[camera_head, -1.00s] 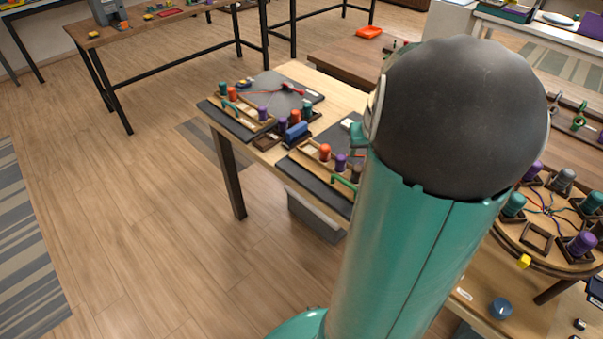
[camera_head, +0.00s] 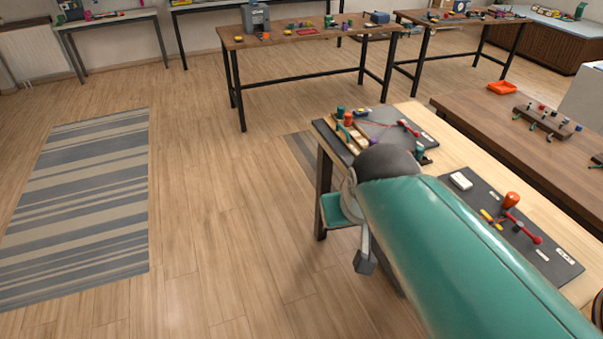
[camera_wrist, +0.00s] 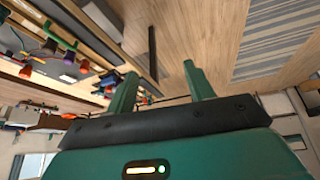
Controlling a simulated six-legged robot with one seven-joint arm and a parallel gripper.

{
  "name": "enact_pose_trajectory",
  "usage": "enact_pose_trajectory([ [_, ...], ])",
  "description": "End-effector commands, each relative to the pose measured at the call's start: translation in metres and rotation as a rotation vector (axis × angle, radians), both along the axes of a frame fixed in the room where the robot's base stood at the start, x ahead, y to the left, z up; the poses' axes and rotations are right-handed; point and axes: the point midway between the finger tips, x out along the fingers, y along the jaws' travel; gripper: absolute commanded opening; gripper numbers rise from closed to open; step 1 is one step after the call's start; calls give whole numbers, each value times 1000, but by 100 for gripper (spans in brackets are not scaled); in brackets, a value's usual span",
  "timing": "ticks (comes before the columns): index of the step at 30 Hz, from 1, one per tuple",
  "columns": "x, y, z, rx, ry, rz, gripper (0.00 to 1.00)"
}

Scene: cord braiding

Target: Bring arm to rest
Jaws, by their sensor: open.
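My arm's green link and dark round joint fill the lower right of the head view, in front of the light wood table (camera_head: 470,150). In the wrist view, my gripper (camera_wrist: 160,82) shows two green fingers standing well apart with nothing between them. In the head view the fingertips cannot be made out; the hand is partly hidden by my arm at the table's left edge.
A dark mat (camera_head: 480,232) holds an orange spool (camera_head: 511,200) and red-handled tools. A second mat (camera_head: 395,125) bears spools and a wooden rack. A brown table (camera_head: 480,110) stands to the right. Open floor and a striped rug (camera_head: 85,200) lie left.

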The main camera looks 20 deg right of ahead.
Motion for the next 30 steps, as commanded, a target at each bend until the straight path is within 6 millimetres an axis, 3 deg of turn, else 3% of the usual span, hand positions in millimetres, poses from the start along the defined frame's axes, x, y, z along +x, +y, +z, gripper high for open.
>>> enact_pose_trajectory([
  [3,-19,26,3,18,-16,72,53],
  [7,-30,37,3,29,-20,104,53],
  [30,-30,38,3,31,-19,107,53],
])
